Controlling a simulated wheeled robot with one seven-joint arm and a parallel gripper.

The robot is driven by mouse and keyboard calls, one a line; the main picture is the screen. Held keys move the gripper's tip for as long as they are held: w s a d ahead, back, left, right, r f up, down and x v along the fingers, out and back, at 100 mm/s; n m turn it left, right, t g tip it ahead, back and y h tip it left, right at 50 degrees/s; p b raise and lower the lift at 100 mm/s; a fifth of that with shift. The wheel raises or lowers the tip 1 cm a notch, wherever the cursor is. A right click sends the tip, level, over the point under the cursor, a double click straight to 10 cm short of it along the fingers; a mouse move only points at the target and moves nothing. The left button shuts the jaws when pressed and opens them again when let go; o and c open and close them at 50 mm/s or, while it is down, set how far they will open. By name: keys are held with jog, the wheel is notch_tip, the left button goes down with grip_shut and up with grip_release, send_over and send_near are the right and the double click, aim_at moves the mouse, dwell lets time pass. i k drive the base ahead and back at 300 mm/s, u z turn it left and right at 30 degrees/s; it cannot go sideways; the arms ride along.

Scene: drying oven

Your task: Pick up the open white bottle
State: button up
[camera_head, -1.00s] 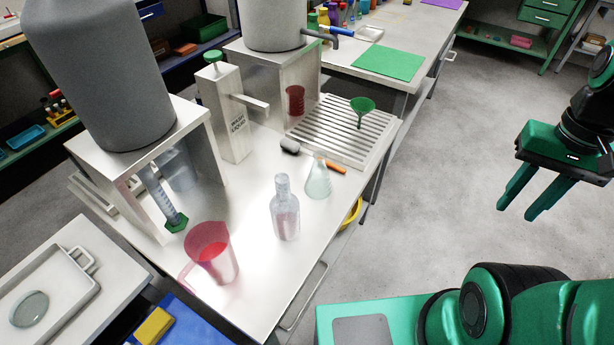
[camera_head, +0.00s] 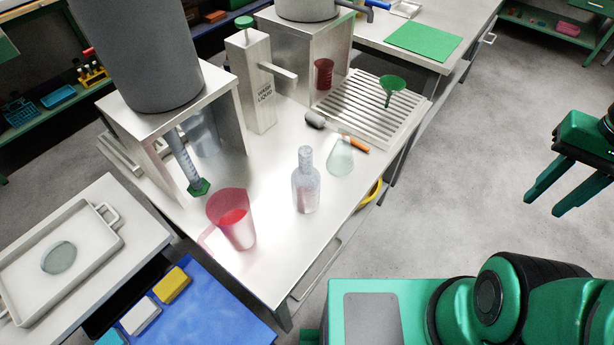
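A clear, whitish bottle (camera_head: 306,184) with a narrow neck stands upright on the metal table (camera_head: 270,240). No cap shows on its top, and pinkish colour shows through its lower part. My gripper (camera_head: 549,203) is at the right, over the floor and well apart from the bottle. Its two green fingers are spread, with nothing between them.
Near the bottle are a red jug (camera_head: 231,218), a clear conical flask (camera_head: 341,158), a brush (camera_head: 338,131) and a graduated cylinder (camera_head: 183,160). A slatted rack with a green funnel (camera_head: 391,87) stands behind. Floor (camera_head: 470,170) right of the table is clear.

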aim_at(306, 179)
jog(key=k, duration=1.65)
jog(key=z, duration=1.05)
jog(key=i, duration=1.45)
jog(key=u, duration=1.2)
